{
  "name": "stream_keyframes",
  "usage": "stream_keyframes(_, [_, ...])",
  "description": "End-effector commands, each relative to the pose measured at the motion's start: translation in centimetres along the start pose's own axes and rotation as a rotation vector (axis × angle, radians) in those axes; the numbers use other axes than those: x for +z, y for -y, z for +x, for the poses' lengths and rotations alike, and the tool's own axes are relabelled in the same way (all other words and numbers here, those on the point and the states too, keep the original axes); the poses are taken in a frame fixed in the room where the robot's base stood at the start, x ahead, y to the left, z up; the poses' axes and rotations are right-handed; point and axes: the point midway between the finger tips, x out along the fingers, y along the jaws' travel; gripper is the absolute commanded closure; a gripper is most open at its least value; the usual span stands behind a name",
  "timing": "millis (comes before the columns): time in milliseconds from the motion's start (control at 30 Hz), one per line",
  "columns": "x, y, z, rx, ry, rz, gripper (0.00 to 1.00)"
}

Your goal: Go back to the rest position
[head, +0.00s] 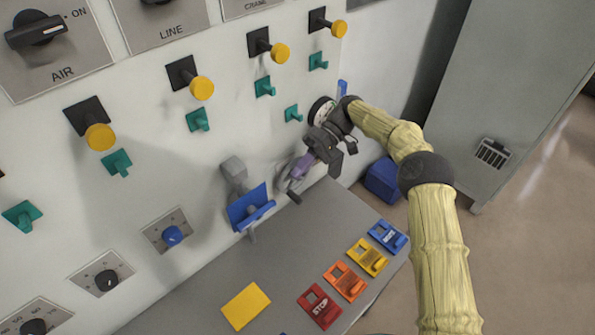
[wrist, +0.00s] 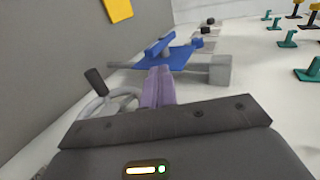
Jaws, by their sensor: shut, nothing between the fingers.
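My gripper (head: 301,169) is in front of the white panel, above the grey desk, in the head view. Its purple fingers are together and hold nothing. The wrist view shows the closed fingers (wrist: 158,82) pointing towards a blue plate on a grey mount (wrist: 219,70). A grey handwheel with a dark knob (wrist: 95,79) is just left of the fingers there. In the head view the handwheel is partly hidden beside the fingertips, and its dark knob (head: 293,197) shows below them. I cannot tell whether the fingers touch the wheel.
The blue plate (head: 245,207) juts from the panel left of my gripper. Yellow knobs (head: 202,88) and green hooks (head: 197,120) stick out of the panel. Coloured switches (head: 345,281) and a yellow card (head: 245,306) are on the desk. A grey cabinet (head: 500,90) stands at right.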

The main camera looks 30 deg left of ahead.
Motion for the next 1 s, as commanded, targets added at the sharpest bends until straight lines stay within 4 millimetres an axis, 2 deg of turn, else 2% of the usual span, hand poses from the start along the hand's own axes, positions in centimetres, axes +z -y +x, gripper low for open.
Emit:
stream_keyframes(367, [-0.1,0.1,0.2,0.001,0.003,-0.002,1.0])
stream_keyframes(567, [0.5,0.3,-0.4,0.053,-0.009,0.031,1.0])
stream_keyframes(767, [2.7,0.2,-2.0,0.211,-0.053,0.142,1.0])
stream_keyframes(1000, [7.5,-0.7,-4.3,0.421,-0.141,0.306,1.0])
